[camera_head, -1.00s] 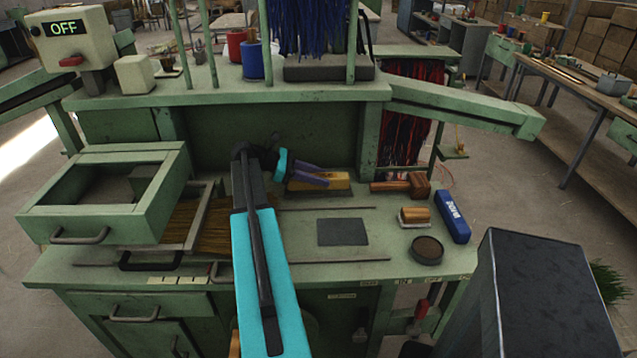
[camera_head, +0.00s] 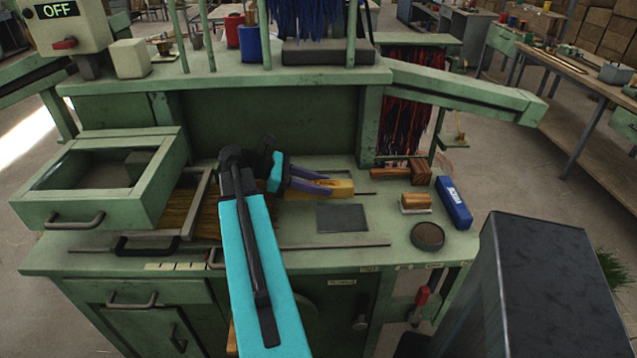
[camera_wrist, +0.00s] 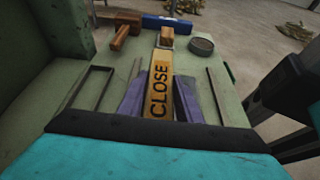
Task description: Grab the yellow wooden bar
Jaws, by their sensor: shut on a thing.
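The yellow wooden bar (camera_head: 342,188) lies on the green workbench top, near the back panel. In the wrist view the bar (camera_wrist: 159,92) carries the word CLOSE and points away from me. My gripper (camera_head: 318,184) reaches it from the left with its purple fingers. In the wrist view the gripper (camera_wrist: 158,100) has one finger on each side of the bar, shut on it. The bar's near end is hidden behind my wrist. I cannot tell whether it is clear of the bench top.
A wooden mallet (camera_head: 405,172), a small wooden brush (camera_head: 416,202), a blue box (camera_head: 454,203) and a round dark tin (camera_head: 427,236) sit to the right. An open drawer (camera_head: 60,213) juts out at left. A dark flat plate (camera_head: 342,218) lies in front of the bar.

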